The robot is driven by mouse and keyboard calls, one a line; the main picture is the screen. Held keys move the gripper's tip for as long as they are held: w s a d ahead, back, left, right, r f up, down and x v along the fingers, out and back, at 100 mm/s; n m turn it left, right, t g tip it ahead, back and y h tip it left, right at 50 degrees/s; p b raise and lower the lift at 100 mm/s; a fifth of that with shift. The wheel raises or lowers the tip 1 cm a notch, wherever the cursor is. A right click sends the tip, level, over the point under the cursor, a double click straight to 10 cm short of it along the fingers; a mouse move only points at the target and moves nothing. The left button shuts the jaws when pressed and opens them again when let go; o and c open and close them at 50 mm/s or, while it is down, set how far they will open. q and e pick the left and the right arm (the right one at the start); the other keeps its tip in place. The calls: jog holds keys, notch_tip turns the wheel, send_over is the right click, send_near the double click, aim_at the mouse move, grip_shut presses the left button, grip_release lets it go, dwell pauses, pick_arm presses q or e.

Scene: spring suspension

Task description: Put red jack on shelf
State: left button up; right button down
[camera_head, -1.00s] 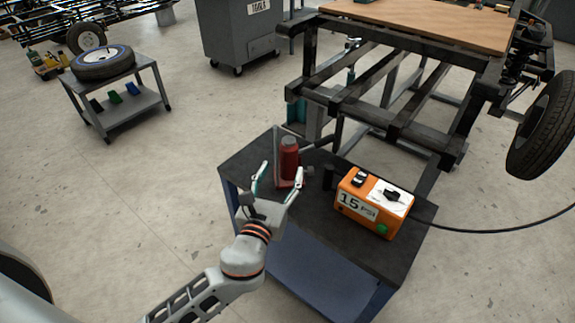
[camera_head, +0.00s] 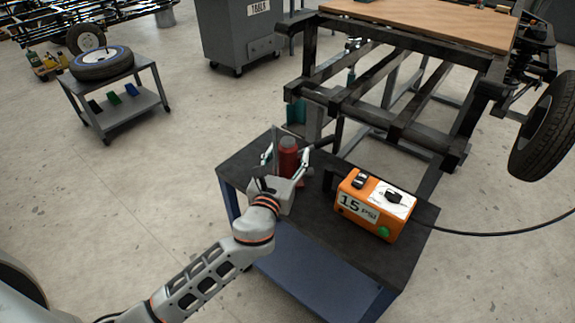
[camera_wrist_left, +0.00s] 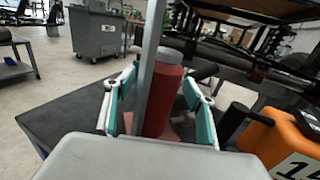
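The red jack (camera_head: 288,158) stands upright on the dark top of the blue cart (camera_head: 330,220), near its back left. It has a grey cap and a grey upright bar beside it. My left gripper (camera_head: 286,160) is open, with its fingers on either side of the jack. In the left wrist view the red jack body (camera_wrist_left: 162,100) stands between the teal finger pads of my left gripper (camera_wrist_left: 158,108), and a gap shows on both sides. The jack's base is partly hidden behind the gripper. My right gripper is not in view.
An orange 15 PSI box (camera_head: 374,204) with a black hose sits right of the jack on the cart. A black metal frame (camera_head: 380,100) with a wooden top stands behind. A grey shelf cart (camera_head: 130,104) with a tyre stands at the left, with open floor between.

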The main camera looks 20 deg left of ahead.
pick_arm(q)
grip_shut()
jog(key=shift+w+r, duration=0.1)
jog(key=shift+r, duration=0.35)
